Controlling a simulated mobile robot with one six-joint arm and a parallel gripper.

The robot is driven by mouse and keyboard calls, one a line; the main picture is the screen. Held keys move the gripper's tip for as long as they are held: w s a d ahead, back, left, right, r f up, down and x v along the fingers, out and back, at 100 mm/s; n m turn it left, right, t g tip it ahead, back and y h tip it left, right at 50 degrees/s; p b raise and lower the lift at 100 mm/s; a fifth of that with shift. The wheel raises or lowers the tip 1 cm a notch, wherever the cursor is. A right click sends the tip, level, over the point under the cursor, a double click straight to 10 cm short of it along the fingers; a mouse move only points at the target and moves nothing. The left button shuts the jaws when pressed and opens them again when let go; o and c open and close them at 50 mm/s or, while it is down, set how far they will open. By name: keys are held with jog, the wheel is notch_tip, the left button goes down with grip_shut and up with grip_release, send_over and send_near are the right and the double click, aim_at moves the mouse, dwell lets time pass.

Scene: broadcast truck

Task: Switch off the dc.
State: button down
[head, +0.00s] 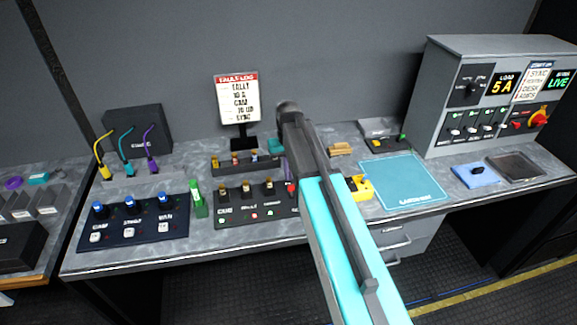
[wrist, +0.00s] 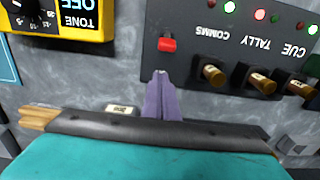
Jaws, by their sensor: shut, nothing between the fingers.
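No label reading DC is legible in either view. A red switch (wrist: 167,43) is on the dark panel (wrist: 215,60) marked COMMS, TALLY and CUE in the wrist view; in the head view it shows as a red spot (head: 291,187) beside my arm. The grey power cabinet (head: 430,90) at the right has a row of small switches (head: 475,130), a 5 A load display (head: 503,86) and a red-and-yellow rotary switch (head: 538,118). My gripper is well away from it.
A yellow tone box (wrist: 60,20) stands near the dark panel. A cyan mat (head: 400,182), a blue pad (head: 476,175) and a dark tray (head: 515,167) lie before the cabinet. A fault-log sign (head: 237,98) stands at the back. My arm hides part of the desk.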

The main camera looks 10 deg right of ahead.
aim_at(292, 185)
jog(key=shift+s+r+p, duration=0.3)
jog(key=shift+s+p, duration=0.05)
jog(key=shift+s, duration=0.45)
jog(key=shift+s+r+p, duration=0.3)
jog(key=shift+s+p, duration=0.05)
jog(key=shift+s, duration=0.45)
jog(key=shift+s+t+b, duration=0.55)
jog(key=shift+t+b, duration=0.25)
jog(key=shift+b, duration=0.35)
jog(key=shift+s+r+t+b, duration=0.1)
jog(key=shift+s+t+b, duration=0.35)
jog(key=shift+b, duration=0.35)
jog(key=shift+s+r+t+b, duration=0.2)
jog(key=shift+s+t+b, duration=0.15)
jog(key=shift+t+b, duration=0.4)
jog(key=shift+r, duration=0.15)
jog(key=shift+w, duration=0.15)
jog(key=shift+w+f, duration=0.45)
jog(key=shift+w, duration=0.1)
jog(key=shift+w, duration=0.15)
